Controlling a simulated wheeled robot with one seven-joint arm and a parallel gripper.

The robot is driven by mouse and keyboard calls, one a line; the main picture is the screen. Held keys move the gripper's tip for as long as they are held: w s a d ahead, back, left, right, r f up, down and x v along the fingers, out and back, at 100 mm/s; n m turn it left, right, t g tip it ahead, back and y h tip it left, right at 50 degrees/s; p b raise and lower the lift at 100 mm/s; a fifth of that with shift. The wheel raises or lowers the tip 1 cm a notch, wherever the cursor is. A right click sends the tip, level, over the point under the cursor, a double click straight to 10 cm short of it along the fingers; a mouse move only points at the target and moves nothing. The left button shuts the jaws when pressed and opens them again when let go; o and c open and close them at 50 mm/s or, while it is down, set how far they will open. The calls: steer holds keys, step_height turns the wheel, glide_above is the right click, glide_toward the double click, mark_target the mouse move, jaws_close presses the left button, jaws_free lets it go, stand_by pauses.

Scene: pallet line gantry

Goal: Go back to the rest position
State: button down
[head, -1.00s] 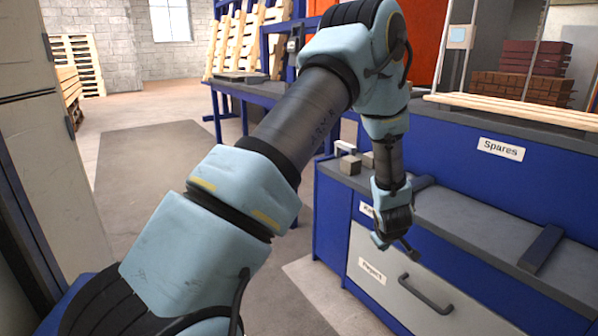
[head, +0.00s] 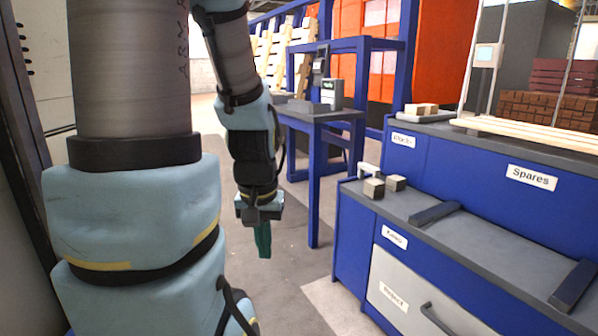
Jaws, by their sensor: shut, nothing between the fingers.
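My gripper (head: 263,241) hangs pointing down in the head view, left of the blue workbench and over the open floor. Its teal fingers are together, with nothing seen between them. It is apart from the bench and touches nothing that I can see. My arm fills the left of the view.
The blue workbench (head: 352,240) at right has a grey top with several small blocks and dark bars. Its drawer (head: 400,290) looks closed. A blue-framed table (head: 315,112) stands behind. Wooden slats (head: 530,137) lie on the upper shelf. Floor (head: 285,215) is free beside the bench.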

step_height(320, 180, up, 26)
steer(key=p, duration=2.4)
steer(key=shift+r+p, duration=0.2)
steer(key=shift+p, duration=0.2)
